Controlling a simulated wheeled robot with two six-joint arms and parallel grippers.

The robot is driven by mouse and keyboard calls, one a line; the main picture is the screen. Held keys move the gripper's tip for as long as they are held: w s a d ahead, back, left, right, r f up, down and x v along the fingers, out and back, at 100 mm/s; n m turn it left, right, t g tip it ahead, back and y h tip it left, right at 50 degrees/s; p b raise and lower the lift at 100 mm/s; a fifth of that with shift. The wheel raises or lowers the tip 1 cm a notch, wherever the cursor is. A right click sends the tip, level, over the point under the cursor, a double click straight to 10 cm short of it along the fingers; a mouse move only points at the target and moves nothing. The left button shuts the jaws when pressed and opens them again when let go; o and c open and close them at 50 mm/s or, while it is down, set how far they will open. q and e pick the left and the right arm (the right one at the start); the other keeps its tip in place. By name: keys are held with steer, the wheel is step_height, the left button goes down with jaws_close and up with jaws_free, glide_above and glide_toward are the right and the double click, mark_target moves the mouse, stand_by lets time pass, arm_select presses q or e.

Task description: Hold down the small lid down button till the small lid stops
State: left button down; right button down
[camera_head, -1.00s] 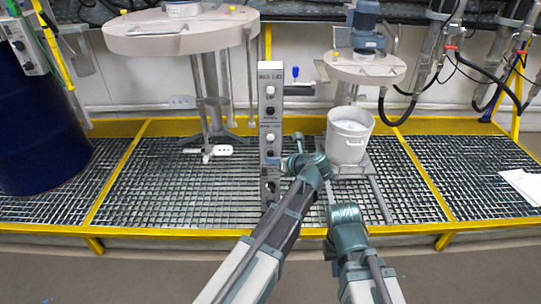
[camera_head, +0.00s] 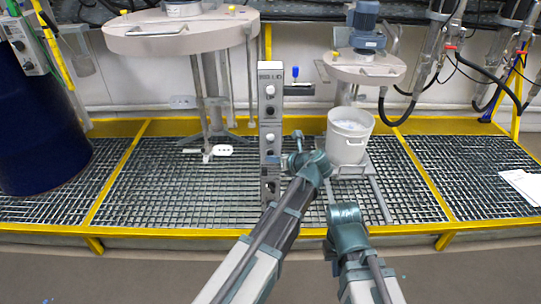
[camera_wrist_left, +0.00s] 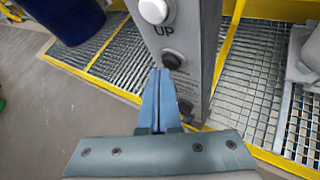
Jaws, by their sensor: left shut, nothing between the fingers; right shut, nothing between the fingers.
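The small lid (camera_head: 364,70) is a pale round disc under a blue motor, raised above the white bucket (camera_head: 347,145) in the head view. The grey control post (camera_head: 264,125) with white and black knobs stands left of the bucket. My left gripper (camera_head: 277,160) is shut and empty at the post's lower part. In the left wrist view its fingertips (camera_wrist_left: 159,72) are just below a black button (camera_wrist_left: 172,61), under a white button (camera_wrist_left: 153,10) marked UP; I cannot tell whether they touch. Another dark knob (camera_wrist_left: 185,107) is lower.
A large round lid (camera_head: 180,32) hangs at the back left. A dark blue drum (camera_head: 40,130) stands at the far left. Yellow-edged floor grating (camera_head: 170,185) lies under everything. Hoses hang at the right, and a white sheet lies on the right grating.

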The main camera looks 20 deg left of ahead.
arm_select(q)
steer(key=shift+w+a, duration=0.15)
steer(key=shift+w, duration=0.35)
stand_by(3.8)
steer(key=shift+s, duration=0.1)
stand_by(3.3)
steer(key=shift+s+d, duration=0.25)
steer(key=shift+s, duration=0.55)
